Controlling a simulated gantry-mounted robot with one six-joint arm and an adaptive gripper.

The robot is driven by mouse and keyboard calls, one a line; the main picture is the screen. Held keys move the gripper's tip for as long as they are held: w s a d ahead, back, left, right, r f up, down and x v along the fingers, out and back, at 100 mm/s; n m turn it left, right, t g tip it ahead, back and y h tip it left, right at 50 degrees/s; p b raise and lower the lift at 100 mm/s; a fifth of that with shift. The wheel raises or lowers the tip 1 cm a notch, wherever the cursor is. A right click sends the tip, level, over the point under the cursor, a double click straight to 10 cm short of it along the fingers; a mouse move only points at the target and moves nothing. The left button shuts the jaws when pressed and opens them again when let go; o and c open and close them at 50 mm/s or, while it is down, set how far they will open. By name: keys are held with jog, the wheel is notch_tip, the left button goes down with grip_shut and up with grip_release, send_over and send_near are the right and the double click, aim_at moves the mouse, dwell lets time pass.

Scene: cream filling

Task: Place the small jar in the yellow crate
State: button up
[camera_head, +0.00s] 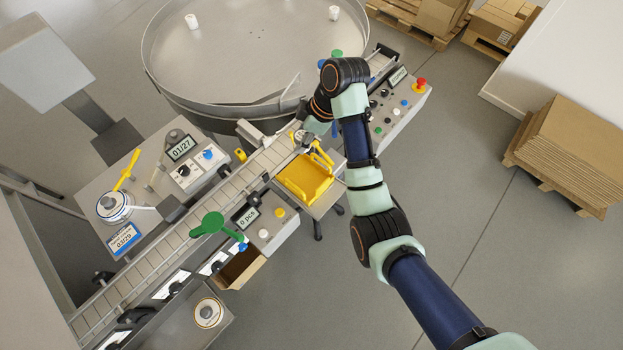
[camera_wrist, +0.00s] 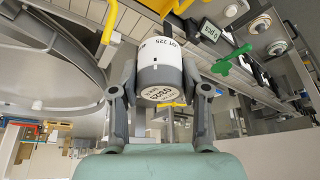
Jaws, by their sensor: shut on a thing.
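The small jar (camera_wrist: 160,62) is white with a dark grey band and printed text on its side and end. It fills the middle of the wrist view. My gripper (camera_wrist: 159,78) is shut on it, with one finger on each side. In the head view my gripper (camera_head: 308,136) is over the conveyor, just beyond the yellow crate, and the jar (camera_head: 299,137) shows only in small part. The yellow crate (camera_head: 303,184) sits on a small stand beside the conveyor and looks empty. The jar is outside the crate, on its far side.
The conveyor (camera_head: 225,182) runs diagonally past the crate. A large round metal table (camera_head: 255,60) stands beyond it. Control boxes flank the crate, one (camera_head: 272,228) with a green paddle (camera_head: 209,225) near it, the other (camera_head: 398,105) with a red stop button.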

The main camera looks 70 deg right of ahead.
notch_tip(320, 180, down, 7)
jog(key=b, duration=0.6)
send_near(299, 178)
jog(key=shift+w+a+f, duration=0.15)
jog(key=shift+w, duration=0.3)
jog(key=shift+w+a+f, duration=0.15)
jog(key=shift+w+f, duration=0.05)
jog(key=shift+w, duration=0.25)
jog(key=shift+f+b, duration=0.45)
jog(key=shift+f, duration=1.9)
jog(key=o, duration=1.2)
jog(key=shift+c, duration=0.2)
jog(key=shift+r, duration=0.1)
jog(key=p+v, duration=0.1)
jog(key=v, duration=1.1)
jog(key=shift+p, duration=0.4)
